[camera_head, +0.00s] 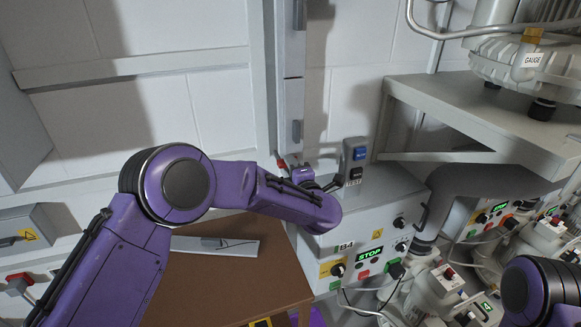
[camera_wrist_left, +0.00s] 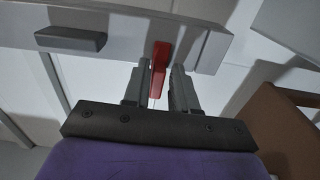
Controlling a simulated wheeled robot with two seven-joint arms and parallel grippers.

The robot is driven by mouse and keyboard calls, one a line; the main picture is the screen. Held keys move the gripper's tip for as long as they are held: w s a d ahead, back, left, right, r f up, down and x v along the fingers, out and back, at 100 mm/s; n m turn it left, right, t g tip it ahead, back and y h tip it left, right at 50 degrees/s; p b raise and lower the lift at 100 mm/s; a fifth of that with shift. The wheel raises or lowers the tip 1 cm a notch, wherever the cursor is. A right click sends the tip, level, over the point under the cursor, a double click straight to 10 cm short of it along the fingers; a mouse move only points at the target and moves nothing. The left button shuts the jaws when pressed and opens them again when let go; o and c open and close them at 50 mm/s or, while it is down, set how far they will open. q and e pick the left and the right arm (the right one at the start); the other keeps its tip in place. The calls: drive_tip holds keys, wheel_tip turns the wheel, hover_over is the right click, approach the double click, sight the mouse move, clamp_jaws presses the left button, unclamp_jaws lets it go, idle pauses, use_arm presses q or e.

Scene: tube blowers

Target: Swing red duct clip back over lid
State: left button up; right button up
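The red duct clip (camera_wrist_left: 159,68) stands out from the grey vertical duct (camera_head: 293,70) on the wall. In the head view only a small bit of the red clip (camera_head: 281,163) shows beside my wrist. My left gripper (camera_head: 298,168) is at the duct, mostly hidden by my purple arm. In the left wrist view the left gripper (camera_wrist_left: 160,88) has its fingers close on both sides of the clip and looks shut on it. The pale duct lid (camera_wrist_left: 185,42) runs across the top, with a dark grey handle (camera_wrist_left: 70,39). My right gripper is out of view.
Right of my left wrist stands a grey control box (camera_head: 345,240) marked B4 with a green STOP display. A brown tabletop (camera_head: 225,283) lies below the arm. A grey shelf (camera_head: 470,110) with a pump juts out at right.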

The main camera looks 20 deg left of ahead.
use_arm(q)
drive_tip(key=shift+o, duration=0.5)
drive_tip(key=shift+d, duration=0.1)
drive_tip(key=b+v, duration=0.2)
drive_tip(key=v, duration=0.8)
drive_tip(key=shift+s, duration=0.2)
drive_tip(key=shift+d, duration=0.15)
